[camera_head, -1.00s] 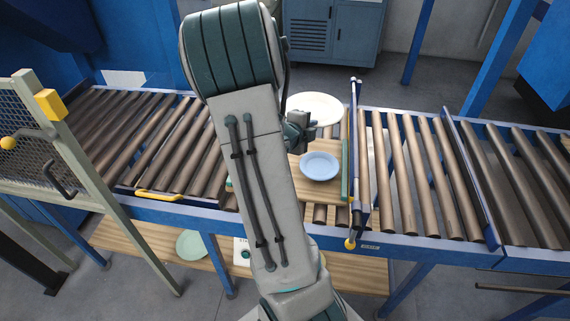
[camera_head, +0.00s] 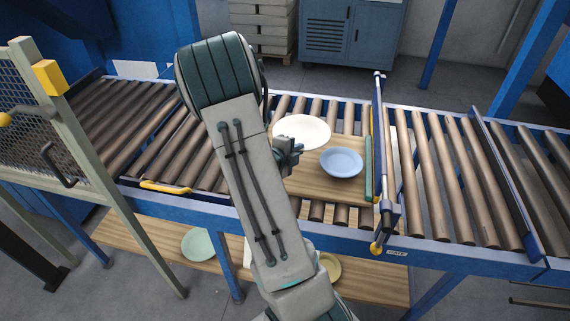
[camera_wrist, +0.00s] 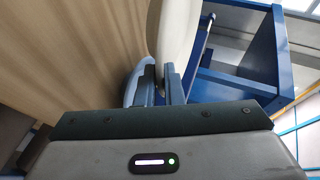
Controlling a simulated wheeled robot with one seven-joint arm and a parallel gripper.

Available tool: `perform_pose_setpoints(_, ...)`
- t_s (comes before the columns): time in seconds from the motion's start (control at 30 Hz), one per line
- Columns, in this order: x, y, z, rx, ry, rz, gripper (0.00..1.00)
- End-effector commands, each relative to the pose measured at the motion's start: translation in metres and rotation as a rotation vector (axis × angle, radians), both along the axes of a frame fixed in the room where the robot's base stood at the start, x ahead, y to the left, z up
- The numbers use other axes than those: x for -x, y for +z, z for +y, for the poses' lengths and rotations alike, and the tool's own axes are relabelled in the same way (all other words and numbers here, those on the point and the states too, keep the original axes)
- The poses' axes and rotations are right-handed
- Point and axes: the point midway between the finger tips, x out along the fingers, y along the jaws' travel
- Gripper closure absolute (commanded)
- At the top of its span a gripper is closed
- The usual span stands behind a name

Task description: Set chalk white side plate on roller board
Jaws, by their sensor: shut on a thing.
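The chalk white plate (camera_head: 301,131) is over the back left part of the wooden roller board (camera_head: 322,186), level or nearly so. I cannot tell whether it touches the board. My gripper (camera_head: 292,152) is shut on its near rim. In the wrist view the fingers (camera_wrist: 166,84) pinch the white plate (camera_wrist: 178,30), with the board (camera_wrist: 75,55) beside it. A light blue plate (camera_head: 341,162) rests on the board to the right of the white plate; part of it shows in the wrist view (camera_wrist: 138,78).
A green strip (camera_head: 369,168) edges the board's right side, next to a blue gate bar (camera_head: 381,130) across the rollers. Bare rollers (camera_head: 430,170) lie right of the gate. A lower wooden shelf (camera_head: 375,284) holds a pale green plate (camera_head: 197,245) and a yellowish dish (camera_head: 330,266).

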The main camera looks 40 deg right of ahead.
Motion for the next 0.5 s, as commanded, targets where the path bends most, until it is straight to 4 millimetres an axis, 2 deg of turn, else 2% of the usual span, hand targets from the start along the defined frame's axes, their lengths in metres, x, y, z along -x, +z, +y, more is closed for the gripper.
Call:
perform_pose_setpoints(0.1,-0.016,-0.014,0.019,0.001,0.002,0.001,1.0)
perform_pose_setpoints(0.2,-0.024,-0.021,0.029,0.002,0.0,-0.001,1.0)
perform_pose_setpoints(0.37,-0.029,-0.028,0.035,0.002,-0.002,-0.001,1.0)
perform_pose_setpoints(0.5,-0.029,-0.045,0.034,0.001,-0.002,0.003,1.0)
